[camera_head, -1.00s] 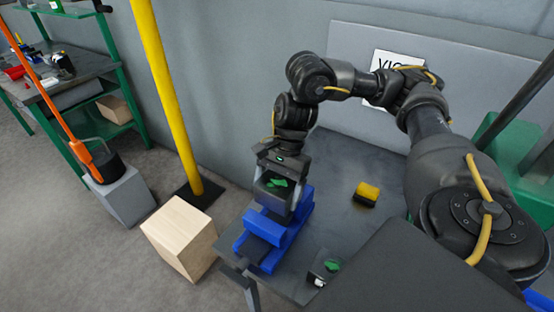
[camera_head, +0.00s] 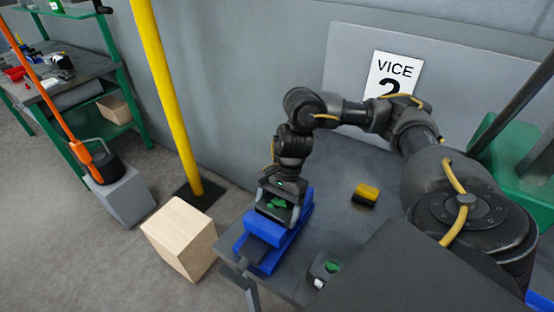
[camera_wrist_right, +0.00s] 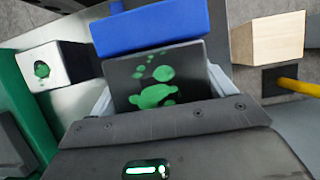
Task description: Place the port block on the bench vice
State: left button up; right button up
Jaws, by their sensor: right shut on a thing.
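The port block, as I take it, is a dark block with green patches (camera_head: 277,206); it also shows in the right wrist view (camera_wrist_right: 158,76). My right gripper (camera_head: 283,200) is shut on it, with the pale fingers at its sides in the right wrist view. The blue bench vice (camera_head: 262,227) stands on the grey table, and the block is right at its top. In the right wrist view the vice's blue jaw (camera_wrist_right: 150,27) lies just beyond the block. Whether the block touches the vice, I cannot tell. My left gripper is not in view.
A second dark block with a green mark (camera_head: 325,267) sits at the table's near edge. A yellow and black item (camera_head: 366,194) lies right of the vice. A wooden box (camera_head: 180,238) and a yellow post (camera_head: 165,95) stand left of the table. A "VICE 2" sign (camera_head: 393,77) is behind.

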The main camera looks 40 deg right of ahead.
jog(key=o, duration=2)
jog(key=shift+d, duration=0.1)
jog(key=shift+c, duration=0.2)
jog(key=v, duration=1.2)
jog(key=shift+r, duration=0.1)
jog(key=shift+x, duration=6.05)
